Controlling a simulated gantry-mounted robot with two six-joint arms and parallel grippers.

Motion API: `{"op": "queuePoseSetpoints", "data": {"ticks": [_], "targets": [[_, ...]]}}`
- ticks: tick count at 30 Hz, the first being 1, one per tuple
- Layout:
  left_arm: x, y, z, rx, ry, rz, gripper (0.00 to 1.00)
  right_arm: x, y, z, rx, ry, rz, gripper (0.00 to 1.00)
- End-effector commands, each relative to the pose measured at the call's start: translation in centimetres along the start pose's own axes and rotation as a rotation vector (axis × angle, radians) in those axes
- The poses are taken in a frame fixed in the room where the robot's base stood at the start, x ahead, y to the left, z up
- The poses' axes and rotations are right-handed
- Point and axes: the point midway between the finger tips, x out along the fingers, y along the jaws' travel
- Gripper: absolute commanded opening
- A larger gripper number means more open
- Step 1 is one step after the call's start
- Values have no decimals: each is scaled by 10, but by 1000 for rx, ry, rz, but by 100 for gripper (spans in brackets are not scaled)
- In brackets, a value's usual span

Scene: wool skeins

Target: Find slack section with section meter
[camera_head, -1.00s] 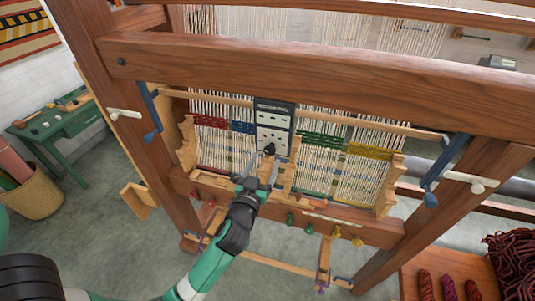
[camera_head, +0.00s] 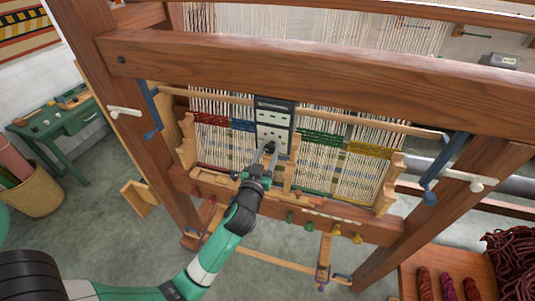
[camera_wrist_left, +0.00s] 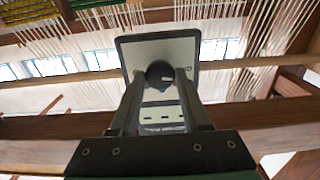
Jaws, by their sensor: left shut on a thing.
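The section meter (camera_head: 274,112), a dark-framed panel with a pale face, stands upright against the warp between the blue and green bands. It also shows in the left wrist view (camera_wrist_left: 184,50). My left gripper (camera_head: 265,155) reaches up to its lower part and is shut on its black knob (camera_wrist_left: 160,72), with one finger on each side. The warp sections carry red (camera_head: 210,119), blue (camera_head: 243,126), green (camera_head: 320,138) and yellow (camera_head: 370,150) bands. Part of the warp is hidden behind the meter. My right gripper is not in view.
The loom's thick upper beam (camera_head: 300,75) crosses above the warp, and a lower beam (camera_head: 330,222) crosses below it. Blue cranks (camera_head: 446,165) hang at the sides. A green table (camera_head: 60,125) and a basket (camera_head: 33,192) stand left. Skeins (camera_head: 448,287) lie at lower right.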

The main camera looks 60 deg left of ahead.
Motion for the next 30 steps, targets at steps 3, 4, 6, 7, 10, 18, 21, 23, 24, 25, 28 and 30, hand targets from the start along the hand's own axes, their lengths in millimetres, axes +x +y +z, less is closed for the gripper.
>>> {"op": "queuePoseSetpoints", "data": {"ticks": [3,4,6,7,10,18,21,23,24,25,28,30], "targets": [[0,0,0,2,0,0,0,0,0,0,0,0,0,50],[0,0,0,3,0,0,0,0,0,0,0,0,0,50],[0,0,0,11,0,0,0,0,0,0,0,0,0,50],[0,0,0,16,0,0,0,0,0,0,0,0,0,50],[0,0,0,44,0,0,0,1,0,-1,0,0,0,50],[0,0,-1,201,-1,0,0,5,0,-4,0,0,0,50],[0,0,-1,280,-1,1,0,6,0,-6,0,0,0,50],[0,0,-1,329,0,1,0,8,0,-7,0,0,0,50],[0,0,-1,362,0,0,0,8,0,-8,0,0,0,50],[0,0,-1,387,0,0,0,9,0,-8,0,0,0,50],[0,0,-1,464,-1,0,0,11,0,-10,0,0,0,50],[0,0,-1,512,-1,0,0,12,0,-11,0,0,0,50]]}}
